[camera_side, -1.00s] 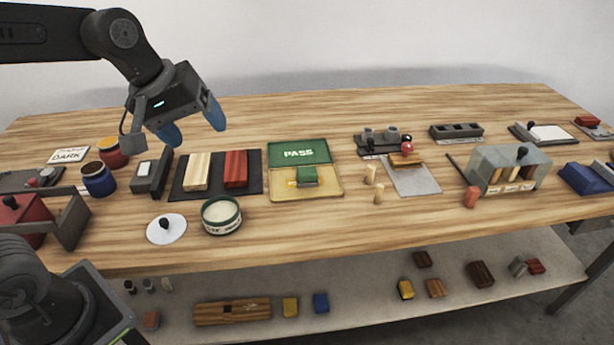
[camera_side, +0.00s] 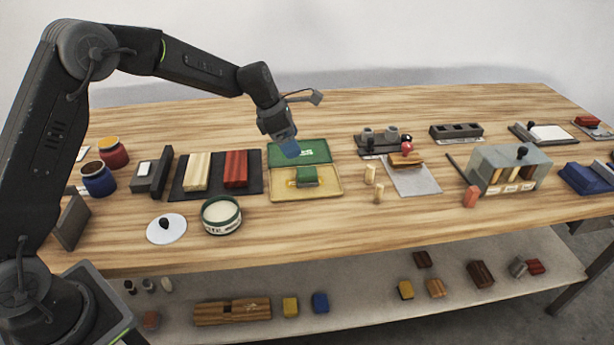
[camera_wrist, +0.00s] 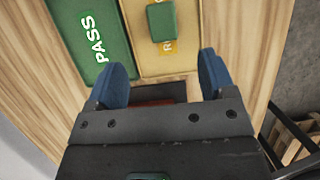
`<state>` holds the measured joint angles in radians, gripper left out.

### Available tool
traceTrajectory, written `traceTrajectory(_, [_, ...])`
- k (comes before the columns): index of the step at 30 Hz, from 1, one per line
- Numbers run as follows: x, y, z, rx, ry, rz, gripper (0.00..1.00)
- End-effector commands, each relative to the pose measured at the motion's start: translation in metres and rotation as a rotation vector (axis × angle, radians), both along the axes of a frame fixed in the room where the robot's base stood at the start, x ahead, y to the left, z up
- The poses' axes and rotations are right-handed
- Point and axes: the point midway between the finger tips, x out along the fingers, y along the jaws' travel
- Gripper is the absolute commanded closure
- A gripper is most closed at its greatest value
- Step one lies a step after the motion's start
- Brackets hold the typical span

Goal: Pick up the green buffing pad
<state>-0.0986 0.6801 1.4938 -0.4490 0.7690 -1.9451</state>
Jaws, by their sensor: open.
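The green buffing pad (camera_side: 306,176) is a small block lying on the yellow part of a two-coloured tray (camera_side: 334,190), in front of its green PASS panel (camera_side: 318,152). The pad also shows in the wrist view (camera_wrist: 162,21), near the top, beyond and between the fingers. My gripper (camera_side: 290,150) is above the green panel in the side view, behind and above the pad and apart from it. In the wrist view its two blue fingers (camera_wrist: 163,82) are spread wide with nothing between them. The gripper hides part of the PASS lettering in the side view.
A red block (camera_side: 236,168) and a pale block (camera_side: 196,171) lie on a dark mat left of the tray. An open tin (camera_side: 221,214) stands front left. Two small wooden pegs (camera_side: 370,174) stand to the right. The tabletop in front of the tray is clear.

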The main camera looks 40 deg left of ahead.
Motion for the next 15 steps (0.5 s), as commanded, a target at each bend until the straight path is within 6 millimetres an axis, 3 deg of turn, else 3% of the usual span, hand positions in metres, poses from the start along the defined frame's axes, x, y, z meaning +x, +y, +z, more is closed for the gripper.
traceTrajectory(6, [0.01, -0.012, -0.04, 0.0, 0.003, -0.003, 0.23])
traceTrajectory(15, [0.016, -0.019, -0.063, 0.001, 0.001, -0.005, 0.23])
